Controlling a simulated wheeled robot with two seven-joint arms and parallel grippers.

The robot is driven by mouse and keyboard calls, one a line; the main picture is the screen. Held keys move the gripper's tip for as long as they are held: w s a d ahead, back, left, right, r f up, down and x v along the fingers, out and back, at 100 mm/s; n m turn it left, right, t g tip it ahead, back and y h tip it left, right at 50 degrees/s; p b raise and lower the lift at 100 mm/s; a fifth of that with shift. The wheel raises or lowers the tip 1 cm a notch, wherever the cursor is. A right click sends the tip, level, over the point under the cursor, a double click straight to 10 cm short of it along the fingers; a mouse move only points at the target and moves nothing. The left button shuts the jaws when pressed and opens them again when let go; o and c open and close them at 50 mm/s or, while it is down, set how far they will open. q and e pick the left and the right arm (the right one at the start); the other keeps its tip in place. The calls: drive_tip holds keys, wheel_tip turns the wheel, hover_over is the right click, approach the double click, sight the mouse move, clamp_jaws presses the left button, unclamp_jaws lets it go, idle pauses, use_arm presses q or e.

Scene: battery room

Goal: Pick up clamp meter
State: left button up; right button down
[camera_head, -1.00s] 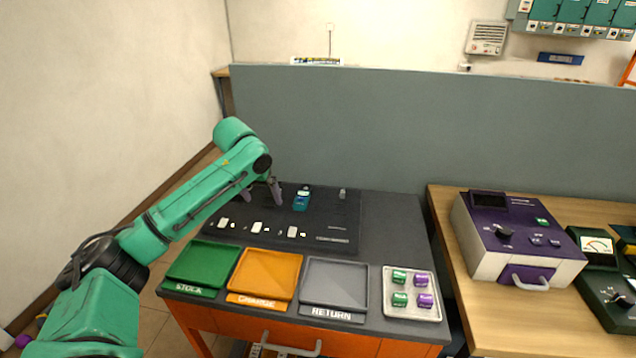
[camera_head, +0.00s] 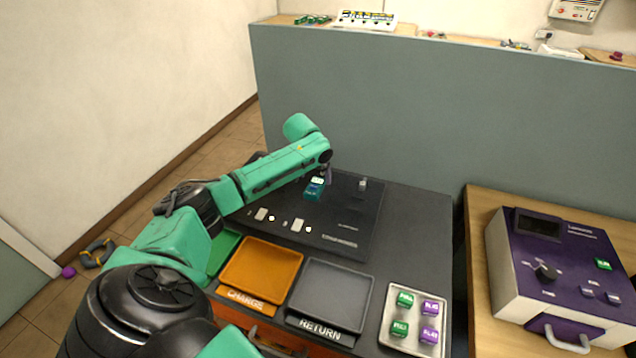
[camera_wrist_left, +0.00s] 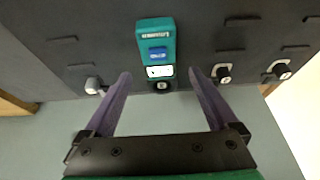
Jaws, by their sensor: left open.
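A small teal handheld meter (camera_head: 315,188), which I take to be the clamp meter, is at the black panel (camera_head: 352,222) on the dark bench. In the left wrist view the meter (camera_wrist_left: 156,37) shows a blue button, a white display and a dark round end. My left gripper (camera_head: 326,174) is open at the far end of the meter. In the left wrist view its purple fingers (camera_wrist_left: 160,76) stand either side of the meter's display end, with gaps on both sides. Whether they are down at its height, I cannot tell. My right gripper is out of view.
An orange tray (camera_head: 261,268) and a grey tray (camera_head: 331,297) lie in front of the panel. A metal tray (camera_head: 400,348) holds several green and purple blocks. A purple-topped machine (camera_head: 560,260) stands on the wooden table at right. A grey-blue partition (camera_head: 450,110) rises behind.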

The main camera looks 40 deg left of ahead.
sight(317, 182)
use_arm(q)
drive_tip(key=x, duration=0.3)
drive_tip(key=shift+s+d, duration=0.1)
drive_tip(key=shift+f, duration=0.45)
drive_tip(key=c, duration=1.3)
clamp_jaws()
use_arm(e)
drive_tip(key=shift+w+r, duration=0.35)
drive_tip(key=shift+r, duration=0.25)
